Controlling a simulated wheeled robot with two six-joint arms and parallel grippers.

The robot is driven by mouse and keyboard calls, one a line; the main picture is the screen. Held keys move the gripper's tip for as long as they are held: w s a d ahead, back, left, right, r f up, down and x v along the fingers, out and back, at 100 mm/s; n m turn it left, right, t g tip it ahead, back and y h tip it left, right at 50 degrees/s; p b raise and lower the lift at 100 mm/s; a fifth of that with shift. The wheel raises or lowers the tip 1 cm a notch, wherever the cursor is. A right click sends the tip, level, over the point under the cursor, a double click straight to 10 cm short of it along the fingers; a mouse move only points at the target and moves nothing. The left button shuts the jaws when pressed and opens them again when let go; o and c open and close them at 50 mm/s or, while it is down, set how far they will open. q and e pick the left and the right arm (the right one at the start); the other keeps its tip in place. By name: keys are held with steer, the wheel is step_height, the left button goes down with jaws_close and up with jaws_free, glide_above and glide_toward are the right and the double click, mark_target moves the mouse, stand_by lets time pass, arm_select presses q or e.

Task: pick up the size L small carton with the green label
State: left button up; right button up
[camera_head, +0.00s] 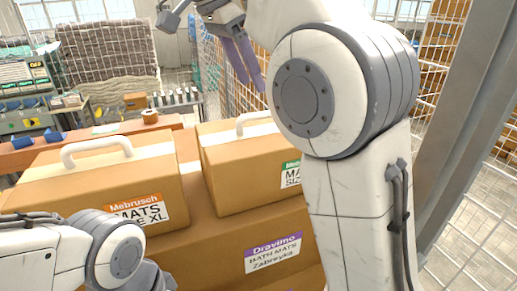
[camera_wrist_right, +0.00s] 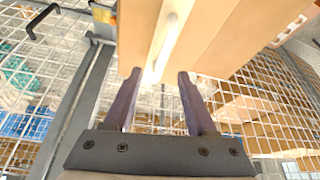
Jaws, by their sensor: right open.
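The small carton with the green label (camera_head: 245,178) is tan and stands on a large carton, right of centre in the head view. It has a white handle (camera_head: 254,122) on top, and my right arm covers part of its label. My right gripper (camera_head: 250,86) points down with purple fingers, apart and empty, above and beyond this carton. In the right wrist view, the open fingers (camera_wrist_right: 158,76) point toward a tan carton (camera_wrist_right: 215,35) with a white handle (camera_wrist_right: 168,40), with no contact visible. My left arm shows at lower left, but its fingers do not.
A carton with an orange Mebrusch label (camera_head: 60,190) stands to the left on the large purple-labelled Dravimo carton (camera_head: 215,255). Wire mesh fencing (camera_head: 470,235) and a grey post (camera_head: 465,120) are at right.

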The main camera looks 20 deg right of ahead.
mark_target(262, 147)
steer(key=b+x, duration=0.1)
steer(key=x, duration=0.2)
steer(key=shift+w+a+f+b, duration=0.1)
steer(key=shift+w+f+b, duration=0.05)
steer(key=shift+f+b, duration=0.25)
steer(key=shift+d+f, duration=0.2)
steer(key=shift+f, duration=0.15)
steer(key=shift+x, duration=2.65)
steer(key=shift+w, duration=0.15)
jaws_close()
steer(key=shift+r, duration=0.1)
